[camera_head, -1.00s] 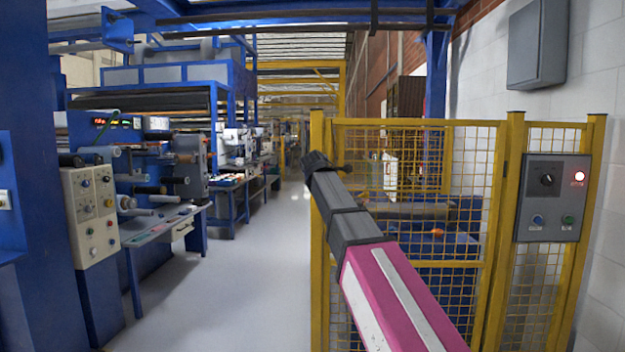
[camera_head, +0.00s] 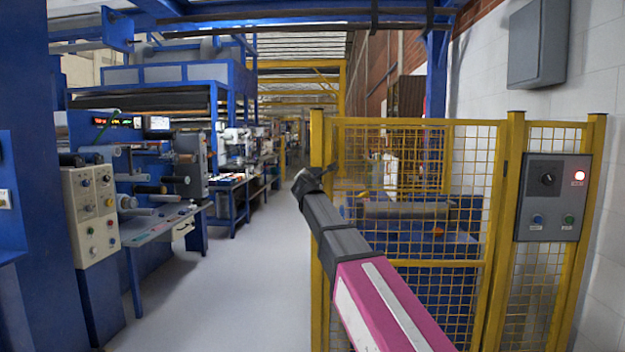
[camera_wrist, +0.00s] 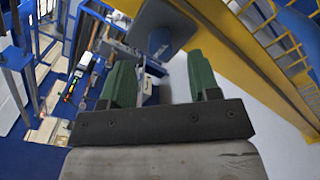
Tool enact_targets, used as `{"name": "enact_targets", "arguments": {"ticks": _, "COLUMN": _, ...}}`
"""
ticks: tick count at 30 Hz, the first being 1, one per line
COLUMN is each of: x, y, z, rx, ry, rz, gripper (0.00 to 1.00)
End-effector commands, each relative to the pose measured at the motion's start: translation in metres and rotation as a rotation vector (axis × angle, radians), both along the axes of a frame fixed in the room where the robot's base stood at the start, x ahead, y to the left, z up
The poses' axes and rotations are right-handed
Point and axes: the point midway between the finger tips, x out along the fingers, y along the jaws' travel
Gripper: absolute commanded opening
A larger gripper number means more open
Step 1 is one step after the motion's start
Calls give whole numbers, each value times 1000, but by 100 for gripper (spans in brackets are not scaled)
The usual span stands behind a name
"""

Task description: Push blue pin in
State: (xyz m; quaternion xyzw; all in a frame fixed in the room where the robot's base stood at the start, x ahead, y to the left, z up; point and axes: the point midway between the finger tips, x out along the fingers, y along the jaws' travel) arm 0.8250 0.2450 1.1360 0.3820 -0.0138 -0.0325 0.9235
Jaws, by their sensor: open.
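A short blue pin (camera_wrist: 160,42) stands out from a grey plate (camera_wrist: 172,14) beside the yellow post (camera_wrist: 228,45) in the wrist view. My gripper (camera_wrist: 161,75) has two green fingers, spread apart and empty. The pin appears between and just beyond the fingertips; I cannot tell its exact distance or whether anything touches. In the head view my gripper (camera_head: 303,182) is a small dark shape left of the yellow gate post (camera_head: 317,250). A small dark part (camera_head: 330,170) shows on the post there, but its colour and detail are unclear.
A yellow mesh fence (camera_head: 410,262) stands behind my arm. A grey control box (camera_head: 553,198) with a lit red lamp hangs at right. Blue machines (camera_head: 150,180) and a button panel (camera_head: 92,215) line the left. The grey floor aisle (camera_head: 235,270) between is clear.

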Motion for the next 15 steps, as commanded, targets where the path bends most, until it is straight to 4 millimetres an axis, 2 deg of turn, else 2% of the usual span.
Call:
{"name": "enact_targets", "arguments": {"ticks": 1, "x": 14, "y": 0, "z": 1, "rx": 0, "ry": 1, "rz": -1, "gripper": 56}}
{"name": "enact_targets", "arguments": {"ticks": 6, "x": 37, "y": -2, "z": 0, "rx": 0, "ry": 1, "rz": -1, "gripper": 56}}
{"name": "enact_targets", "arguments": {"ticks": 15, "x": 43, "y": -3, "z": 0, "rx": 1, "ry": 1, "rz": -1, "gripper": 56}}
